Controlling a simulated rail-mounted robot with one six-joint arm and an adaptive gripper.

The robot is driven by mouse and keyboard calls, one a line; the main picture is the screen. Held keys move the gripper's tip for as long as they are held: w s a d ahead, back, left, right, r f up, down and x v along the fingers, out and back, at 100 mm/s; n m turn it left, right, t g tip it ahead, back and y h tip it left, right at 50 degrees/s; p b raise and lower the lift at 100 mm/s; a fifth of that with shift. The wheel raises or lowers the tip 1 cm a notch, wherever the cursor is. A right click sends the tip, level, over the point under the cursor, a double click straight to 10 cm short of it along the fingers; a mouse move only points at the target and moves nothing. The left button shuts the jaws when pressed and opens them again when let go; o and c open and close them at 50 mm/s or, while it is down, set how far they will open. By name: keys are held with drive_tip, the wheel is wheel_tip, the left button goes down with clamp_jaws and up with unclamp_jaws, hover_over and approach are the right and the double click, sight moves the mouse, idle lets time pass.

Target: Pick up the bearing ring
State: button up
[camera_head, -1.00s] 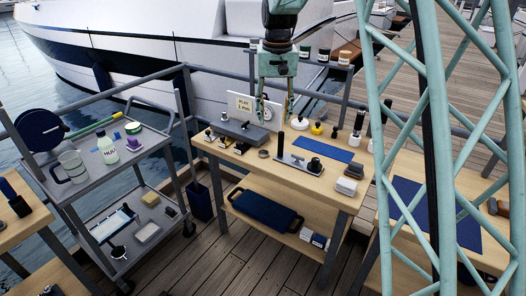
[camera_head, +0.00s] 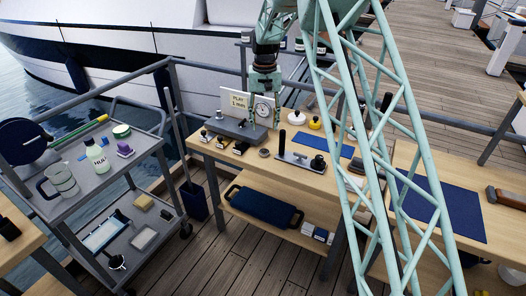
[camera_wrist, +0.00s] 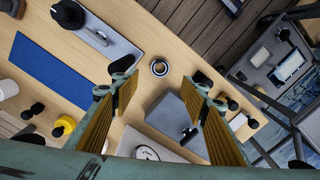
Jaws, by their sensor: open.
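The bearing ring (camera_head: 264,153) is a small grey ring lying flat on the wooden bench, left of the grey plate with black knobs. My gripper (camera_head: 264,121) hangs above the back of the bench, in front of the dial gauge. In the wrist view, my gripper (camera_wrist: 162,86) has its two ribbed yellow pads wide apart with nothing between them. It is above the ring and not touching it.
The grey plate (camera_head: 301,161) stands right of the ring. A grey block (camera_head: 236,129) with a dial gauge (camera_head: 263,109) and sign (camera_head: 238,102) is behind it. Black-knobbed pieces (camera_head: 222,142) lie left. A blue mat (camera_head: 334,145) is further right. Bare wood surrounds the ring.

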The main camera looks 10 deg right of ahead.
drive_tip(key=shift+w+f, duration=0.35)
drive_tip(key=shift+f+b, duration=0.4)
drive_tip(key=shift+f, duration=3.85)
drive_tip(key=shift+f, duration=0.1)
drive_tip(key=shift+f+b, duration=0.35)
drive_tip(key=shift+f, duration=2.15)
drive_tip(key=shift+c, duration=0.9)
drive_tip(key=c, duration=0.8)
